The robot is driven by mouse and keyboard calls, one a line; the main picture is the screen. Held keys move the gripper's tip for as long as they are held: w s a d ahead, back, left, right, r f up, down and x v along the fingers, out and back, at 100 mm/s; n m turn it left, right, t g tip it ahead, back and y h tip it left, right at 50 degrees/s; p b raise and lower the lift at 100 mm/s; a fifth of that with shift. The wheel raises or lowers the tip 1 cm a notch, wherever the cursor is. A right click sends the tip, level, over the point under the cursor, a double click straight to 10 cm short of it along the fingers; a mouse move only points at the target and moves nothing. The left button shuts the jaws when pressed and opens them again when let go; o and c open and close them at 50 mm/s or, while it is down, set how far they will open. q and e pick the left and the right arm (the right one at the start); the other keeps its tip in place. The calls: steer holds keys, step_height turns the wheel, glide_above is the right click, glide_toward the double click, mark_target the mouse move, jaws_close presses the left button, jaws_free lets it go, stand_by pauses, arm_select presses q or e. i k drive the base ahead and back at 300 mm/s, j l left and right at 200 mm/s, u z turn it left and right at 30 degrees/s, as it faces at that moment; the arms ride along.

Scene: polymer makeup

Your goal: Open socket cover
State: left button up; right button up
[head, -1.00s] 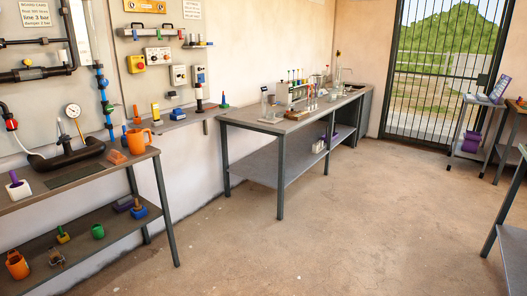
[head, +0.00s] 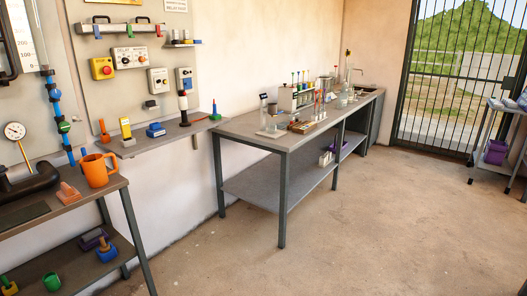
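Neither of my grippers shows in the head view. A grey panel on the left wall carries several small boxes. One is a pale box (head: 158,81) with a round dark detail. To its right is a pale and blue box (head: 184,78), which may be the socket with its cover. These boxes are too small to tell for sure which is the socket or whether a cover is open or shut. Further left on the panel are a yellow box with a red button (head: 102,69) and a wide pale box with several knobs (head: 130,56).
A narrow wall shelf (head: 160,136) below the panel holds small tools. An orange mug (head: 97,170) stands on the left bench (head: 75,205). A long grey table (head: 262,142) with glassware stands along the wall. The floor (head: 340,220) in front is clear, with a barred gate (head: 455,85) behind.

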mark_target(187, 81)
steer(key=i, duration=2.35)
